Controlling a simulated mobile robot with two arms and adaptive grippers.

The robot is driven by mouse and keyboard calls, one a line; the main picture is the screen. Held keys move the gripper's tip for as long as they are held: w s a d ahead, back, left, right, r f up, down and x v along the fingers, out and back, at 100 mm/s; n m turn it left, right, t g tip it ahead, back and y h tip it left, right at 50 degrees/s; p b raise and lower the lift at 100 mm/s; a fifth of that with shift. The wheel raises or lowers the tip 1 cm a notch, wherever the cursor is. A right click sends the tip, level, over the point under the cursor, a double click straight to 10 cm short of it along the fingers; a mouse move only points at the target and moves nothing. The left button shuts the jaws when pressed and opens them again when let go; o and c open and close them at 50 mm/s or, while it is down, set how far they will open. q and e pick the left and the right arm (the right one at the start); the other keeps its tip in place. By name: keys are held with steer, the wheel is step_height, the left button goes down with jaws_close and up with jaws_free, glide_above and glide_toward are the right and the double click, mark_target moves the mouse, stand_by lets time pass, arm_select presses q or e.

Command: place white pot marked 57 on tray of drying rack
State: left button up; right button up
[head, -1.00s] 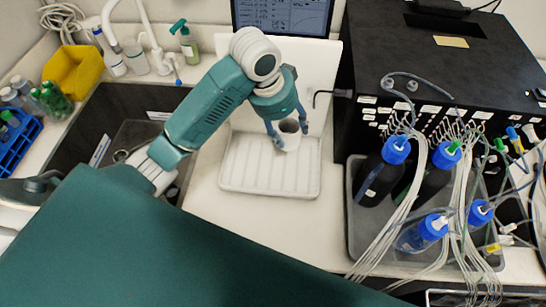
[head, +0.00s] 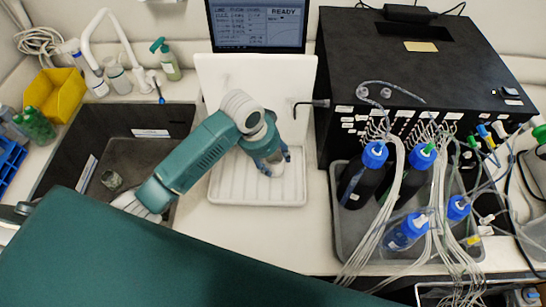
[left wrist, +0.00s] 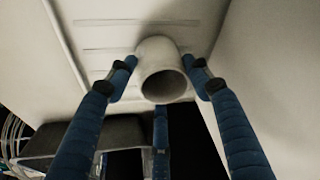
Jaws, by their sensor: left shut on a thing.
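My left gripper (head: 270,164) is over the white tray (head: 228,191) of the drying rack, shut on the white pot (head: 277,169). The pot is partly hidden by the gripper in the head view. In the left wrist view the pot (left wrist: 157,52) sits between the blue fingers of my left gripper (left wrist: 163,66), with its open mouth towards the camera. The number on it does not show. I cannot tell whether its base touches the tray. The rack's white back panel (head: 257,85) stands behind the tray. My right gripper is not in view.
A dark sink (head: 150,116) lies left of the rack. To the right, a black machine (head: 405,65) stands behind a grey tray (head: 342,238) with blue-capped bottles and loose tubes. The rack tray's left part is clear.

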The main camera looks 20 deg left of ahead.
arm_select(q)
steer(key=o, duration=1.3)
steer(key=shift+a+r, duration=0.1)
steer(key=shift+r, duration=0.4)
steer(key=b+v, duration=0.3)
steer(key=v, duration=0.8)
steer(key=shift+s, duration=0.15)
